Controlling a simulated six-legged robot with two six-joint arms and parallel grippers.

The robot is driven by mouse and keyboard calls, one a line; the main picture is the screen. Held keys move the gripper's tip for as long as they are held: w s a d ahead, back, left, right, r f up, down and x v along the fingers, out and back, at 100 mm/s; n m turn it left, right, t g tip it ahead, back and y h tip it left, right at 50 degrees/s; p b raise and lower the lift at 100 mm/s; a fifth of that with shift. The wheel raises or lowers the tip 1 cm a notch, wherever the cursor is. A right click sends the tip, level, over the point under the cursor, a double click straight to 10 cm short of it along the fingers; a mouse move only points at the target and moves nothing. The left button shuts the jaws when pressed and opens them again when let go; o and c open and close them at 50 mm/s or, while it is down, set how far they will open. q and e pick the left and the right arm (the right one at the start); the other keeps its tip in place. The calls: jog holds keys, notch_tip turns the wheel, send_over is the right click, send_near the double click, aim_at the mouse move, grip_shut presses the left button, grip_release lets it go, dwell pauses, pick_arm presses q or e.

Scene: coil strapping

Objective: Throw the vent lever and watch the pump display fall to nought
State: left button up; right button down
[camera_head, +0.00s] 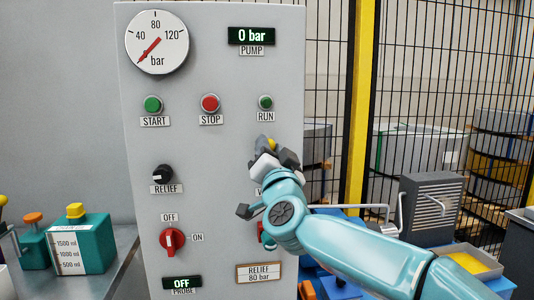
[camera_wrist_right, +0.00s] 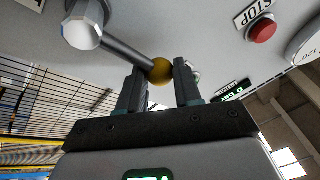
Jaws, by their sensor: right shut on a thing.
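The vent lever shows in the right wrist view as a dark rod (camera_wrist_right: 122,52) running from a pale round hub (camera_wrist_right: 83,28) to a yellow ball knob (camera_wrist_right: 161,72). In the head view the yellow knob (camera_head: 272,144) peeks out above my right gripper (camera_head: 270,155), and the label below is mostly hidden. My right gripper is shut on the knob, with one finger on each side, as the wrist view (camera_wrist_right: 160,80) shows. My left gripper is not in view.
The panel also carries a round gauge (camera_head: 157,42), its needle at the low end, START (camera_head: 153,104) and STOP (camera_head: 210,102) buttons, and a red switch (camera_head: 172,240). Teal bottles (camera_head: 92,243) stand at left. A yellow post (camera_head: 361,100) and mesh fence stand right.

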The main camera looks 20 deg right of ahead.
dwell(0.5)
jog(key=c, duration=0.8)
grip_release()
jog(key=shift+w, duration=0.1)
jog(key=b+v, duration=0.2)
jog(key=v, duration=1.4)
jog(key=shift+a+f, duration=0.1)
jog(key=shift+s, duration=0.25)
